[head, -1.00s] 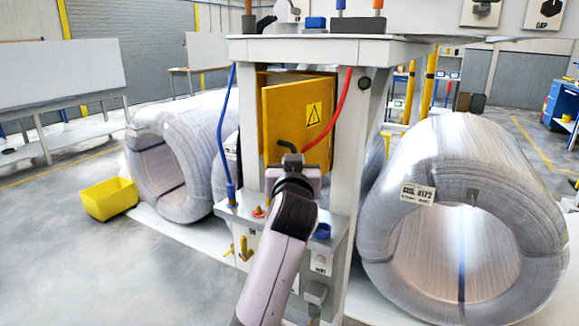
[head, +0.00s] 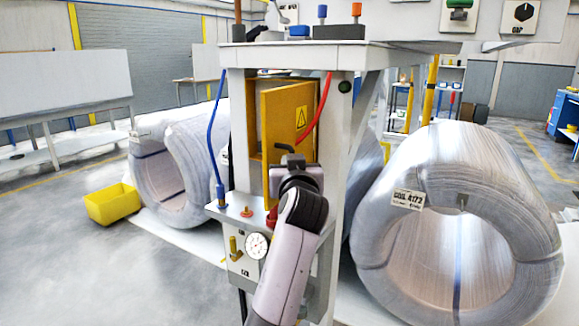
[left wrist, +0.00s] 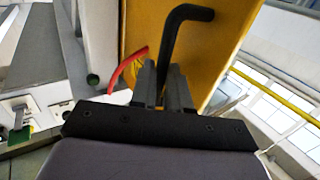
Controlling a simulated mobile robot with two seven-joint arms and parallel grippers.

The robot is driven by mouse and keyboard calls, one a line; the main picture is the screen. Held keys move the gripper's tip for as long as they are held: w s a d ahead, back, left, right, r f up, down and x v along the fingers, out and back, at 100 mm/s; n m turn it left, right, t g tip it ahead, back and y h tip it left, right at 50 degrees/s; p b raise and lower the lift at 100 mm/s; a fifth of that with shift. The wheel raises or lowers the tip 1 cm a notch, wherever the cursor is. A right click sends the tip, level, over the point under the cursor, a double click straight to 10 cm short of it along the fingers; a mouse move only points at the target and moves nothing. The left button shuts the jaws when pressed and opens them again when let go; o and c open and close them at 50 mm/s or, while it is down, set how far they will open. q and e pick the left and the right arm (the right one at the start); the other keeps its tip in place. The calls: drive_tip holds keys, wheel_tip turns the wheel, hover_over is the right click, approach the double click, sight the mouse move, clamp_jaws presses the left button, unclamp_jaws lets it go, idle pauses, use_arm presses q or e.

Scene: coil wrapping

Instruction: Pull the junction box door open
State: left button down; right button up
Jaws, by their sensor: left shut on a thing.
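The junction box (head: 257,118) is yellow and sits between the white posts of the machine frame. Its yellow door (head: 290,118), with a black-and-yellow warning triangle, stands ajar, and a dark gap shows at its left. The door also fills much of the left wrist view (left wrist: 205,55). A bent black handle (left wrist: 180,25) sticks out from the door. My left gripper (left wrist: 163,85) is shut on the handle; its hold shows in the left wrist view. In the head view my left gripper (head: 292,165) is in front of the door's lower part. My right gripper is out of view.
A red hose (head: 322,110) runs by the door's right side and a blue hose (head: 218,140) hangs at left. A ledge with a gauge (head: 257,245) is below. Large wrapped coils (head: 455,150) stand either side. A yellow bin (head: 112,204) is on the floor at left.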

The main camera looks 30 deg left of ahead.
use_arm(q)
drive_tip(key=shift+r, duration=0.35)
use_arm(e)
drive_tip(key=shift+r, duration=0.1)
use_arm(q)
drive_tip(key=c, duration=1.3)
unclamp_jaws()
drive_tip(key=shift+w+f, duration=0.15)
drive_tip(key=shift+w, duration=0.1)
drive_tip(key=shift+w+f, duration=0.15)
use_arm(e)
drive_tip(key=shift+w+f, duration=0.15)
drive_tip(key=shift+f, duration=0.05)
use_arm(q)
drive_tip(key=shift+s, duration=0.25)
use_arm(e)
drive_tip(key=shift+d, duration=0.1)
